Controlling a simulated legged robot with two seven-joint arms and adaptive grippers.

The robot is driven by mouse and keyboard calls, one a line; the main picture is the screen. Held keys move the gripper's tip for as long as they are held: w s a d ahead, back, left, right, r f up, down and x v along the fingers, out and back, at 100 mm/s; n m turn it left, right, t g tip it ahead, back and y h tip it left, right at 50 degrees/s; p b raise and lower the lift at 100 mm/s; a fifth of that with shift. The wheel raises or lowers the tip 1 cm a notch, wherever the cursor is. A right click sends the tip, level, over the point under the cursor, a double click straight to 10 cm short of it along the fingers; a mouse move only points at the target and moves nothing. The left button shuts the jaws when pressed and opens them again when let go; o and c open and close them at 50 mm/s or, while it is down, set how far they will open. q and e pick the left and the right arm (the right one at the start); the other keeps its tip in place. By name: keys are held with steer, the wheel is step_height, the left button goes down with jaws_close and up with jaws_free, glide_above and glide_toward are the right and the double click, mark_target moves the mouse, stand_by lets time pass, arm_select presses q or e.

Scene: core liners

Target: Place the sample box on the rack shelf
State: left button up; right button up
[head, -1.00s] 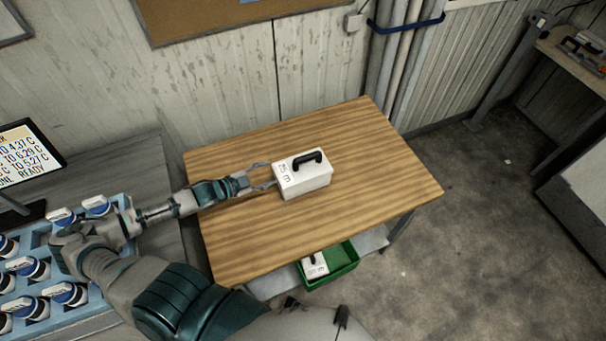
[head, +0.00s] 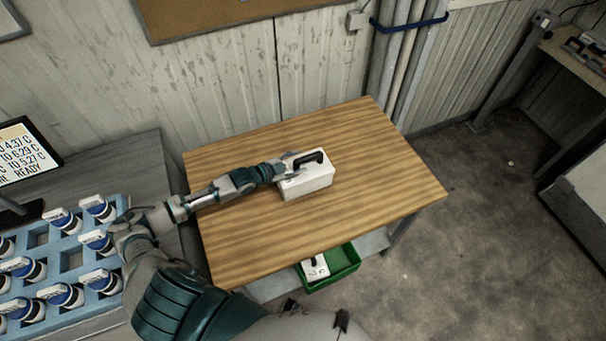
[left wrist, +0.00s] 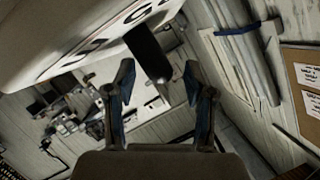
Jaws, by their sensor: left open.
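A white sample box (head: 308,182) with a black top handle (head: 311,157) sits upright on the wooden table. My left gripper (head: 290,162) is at the left end of the handle, over the box's top edge. In the left wrist view the two fingers (left wrist: 160,85) are spread apart, with the dark handle (left wrist: 148,52) between and beyond their tips. The box's lettered white face (left wrist: 90,40) fills the upper left there. I cannot tell whether the fingers touch the handle. My right gripper is not in view. I cannot make out the rack shelf for certain.
The wooden table (head: 390,175) has free room around the box. Below it, a green bin (head: 340,264) holds another small white box (head: 315,267). A blue rack of capped jars (head: 70,262) and a screen (head: 25,152) stand at left. A bench (head: 572,60) is at far right.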

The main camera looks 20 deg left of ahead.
arm_select(q)
steer(key=shift+x, duration=1.5)
steer(key=shift+r, duration=0.1)
jaws_close()
steer(key=shift+r, duration=0.1)
steer(key=shift+a, duration=0.1)
